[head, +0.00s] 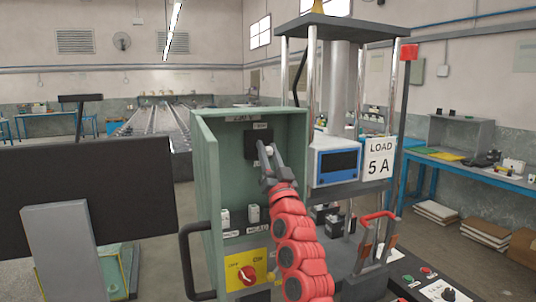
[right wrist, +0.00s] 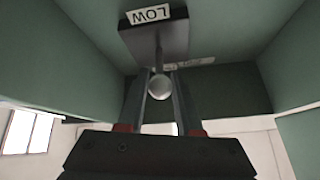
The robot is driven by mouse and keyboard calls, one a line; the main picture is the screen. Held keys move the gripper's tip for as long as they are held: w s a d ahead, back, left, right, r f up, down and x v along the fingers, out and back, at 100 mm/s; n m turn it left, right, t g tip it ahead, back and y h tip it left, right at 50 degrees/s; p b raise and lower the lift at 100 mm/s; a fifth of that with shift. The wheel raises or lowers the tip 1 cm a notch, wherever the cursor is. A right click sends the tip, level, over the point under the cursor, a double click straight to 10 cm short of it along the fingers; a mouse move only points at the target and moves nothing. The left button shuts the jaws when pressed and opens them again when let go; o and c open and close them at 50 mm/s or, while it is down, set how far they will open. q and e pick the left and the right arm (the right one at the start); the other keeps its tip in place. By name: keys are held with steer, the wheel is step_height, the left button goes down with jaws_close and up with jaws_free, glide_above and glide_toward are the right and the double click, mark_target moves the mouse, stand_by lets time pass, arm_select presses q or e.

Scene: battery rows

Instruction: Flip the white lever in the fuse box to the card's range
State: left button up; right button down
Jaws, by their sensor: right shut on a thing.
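The green fuse box (head: 206,165) stands open in the middle of the head view. A dark switch block (head: 251,143) is on its back wall, high up. My right gripper (head: 266,155) reaches into the box at this block. In the right wrist view its fingers (right wrist: 160,90) are shut around the lever, whose pale round knob (right wrist: 160,88) shows between them. The lever's position is hard to tell. The card (head: 379,158) reads "LOAD 5 A". My left gripper is not in view.
The box's side walls stand close around my right gripper. A blue meter (head: 338,163) and a red-handled lever (head: 377,217) are at the right.

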steer(key=c, duration=0.6)
jaws_free()
steer(key=shift+s+f, duration=0.2)
steer(key=shift+f, duration=0.05)
steer(key=b+v, duration=0.4)
steer(key=v, duration=1.3)
steer(key=shift+r, duration=0.1)
